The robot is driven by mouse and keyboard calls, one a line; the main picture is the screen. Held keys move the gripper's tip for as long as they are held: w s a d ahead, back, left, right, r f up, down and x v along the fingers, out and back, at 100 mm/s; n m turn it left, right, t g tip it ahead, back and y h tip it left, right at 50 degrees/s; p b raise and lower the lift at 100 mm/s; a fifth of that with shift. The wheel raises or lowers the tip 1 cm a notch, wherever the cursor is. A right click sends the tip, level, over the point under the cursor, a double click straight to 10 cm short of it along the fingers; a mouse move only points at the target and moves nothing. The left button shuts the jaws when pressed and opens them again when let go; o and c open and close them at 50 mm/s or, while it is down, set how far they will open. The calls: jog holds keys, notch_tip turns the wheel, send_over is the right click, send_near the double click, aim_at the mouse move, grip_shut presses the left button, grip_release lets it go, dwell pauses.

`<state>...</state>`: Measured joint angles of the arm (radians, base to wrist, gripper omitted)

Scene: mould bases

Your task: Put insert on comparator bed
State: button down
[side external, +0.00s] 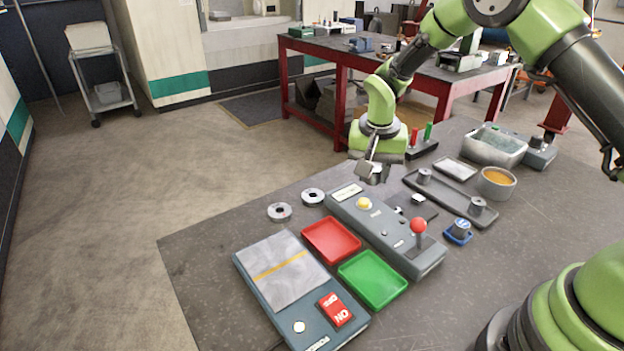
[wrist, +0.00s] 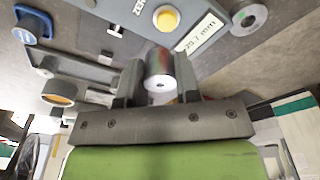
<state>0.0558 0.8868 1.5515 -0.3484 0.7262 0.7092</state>
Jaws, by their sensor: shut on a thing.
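My gripper (side external: 370,172) hangs above the far end of the grey comparator (side external: 385,231). In the wrist view, my gripper (wrist: 160,82) is shut on a grey metal cylinder, the insert (wrist: 159,66), which has a small hole in its end face. The insert is in the air, apart from the surfaces below. The comparator has a yellow button (side external: 364,203), a red-knobbed lever (side external: 418,226) and a white display (side external: 347,192). A dark plate (side external: 424,210) beside its middle may be the bed; I cannot tell for sure.
A red tray (side external: 331,240), a green tray (side external: 373,279) and a flat plate unit with a red switch (side external: 335,309) lie left of the comparator. Two metal rings (side external: 279,211) lie nearby. A dark base (side external: 450,197) with grey cylinders and an orange-filled bowl (side external: 497,181) stand right.

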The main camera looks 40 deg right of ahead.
aim_at(409, 209)
jog(key=s+d+m, duration=0.1)
jog(key=d, duration=0.1)
jog(key=s+d+m, duration=0.1)
jog(key=d, duration=0.1)
jog(key=s+d+f+m, duration=0.1)
jog(key=d, duration=0.2)
jog(key=shift+s+f+m, duration=0.1)
jog(key=shift+s+m, duration=0.2)
jog(key=shift+s+d+f+m, duration=0.2)
jog(key=shift+s+d+m, duration=0.1)
jog(key=shift+s+d, duration=0.1)
jog(key=shift+w+f, duration=0.1)
jog(key=shift+f, duration=2.85)
jog(key=c, duration=0.9)
grip_release()
jog(key=shift+o, duration=0.7)
jog(key=shift+f, duration=0.1)
jog(key=shift+s, duration=0.2)
